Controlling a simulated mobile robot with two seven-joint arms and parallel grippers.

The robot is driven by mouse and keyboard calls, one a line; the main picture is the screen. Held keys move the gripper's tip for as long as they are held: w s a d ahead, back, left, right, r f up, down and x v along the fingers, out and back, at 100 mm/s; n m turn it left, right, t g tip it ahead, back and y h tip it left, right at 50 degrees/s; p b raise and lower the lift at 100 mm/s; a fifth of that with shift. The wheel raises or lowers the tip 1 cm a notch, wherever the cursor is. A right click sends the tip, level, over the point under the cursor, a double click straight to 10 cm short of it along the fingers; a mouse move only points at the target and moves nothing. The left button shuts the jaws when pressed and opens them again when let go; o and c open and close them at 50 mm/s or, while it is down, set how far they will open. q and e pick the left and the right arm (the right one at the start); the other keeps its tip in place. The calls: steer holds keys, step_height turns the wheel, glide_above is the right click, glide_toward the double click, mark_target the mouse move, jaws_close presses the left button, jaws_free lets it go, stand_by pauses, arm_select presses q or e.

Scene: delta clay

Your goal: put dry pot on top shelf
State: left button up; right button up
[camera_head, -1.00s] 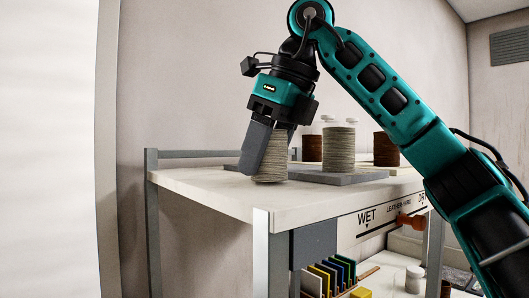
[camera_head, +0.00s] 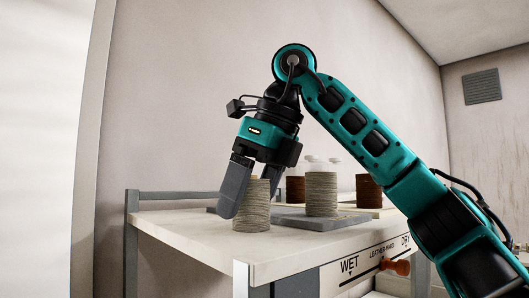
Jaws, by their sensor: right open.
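A light grey-brown ribbed pot (camera_head: 253,208) stands upright on the left part of the pale top board (camera_head: 178,233). My right gripper (camera_head: 247,192) is open above and around this pot. One finger hangs down along the pot's left side, and the other is mostly hidden behind the pot's upper right. I cannot tell whether either finger touches it. Another light ribbed pot (camera_head: 321,195) stands on a grey slab (camera_head: 290,219). Two dark brown pots, one behind it (camera_head: 295,190) and one further right (camera_head: 367,190), stand further back. My left gripper is not in view.
The board's front edge has labels reading WET (camera_head: 349,265), LEATHER-HARD and DRY. A grey rail (camera_head: 180,195) runs along the back left. An orange-brown knob-like object (camera_head: 399,267) shows below the board. My right arm covers the right side.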

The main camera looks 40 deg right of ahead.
steer(key=v, duration=1.1)
steer(key=shift+s+r, duration=0.2)
steer(key=shift+r, duration=0.15)
steer(key=shift+d, duration=0.1)
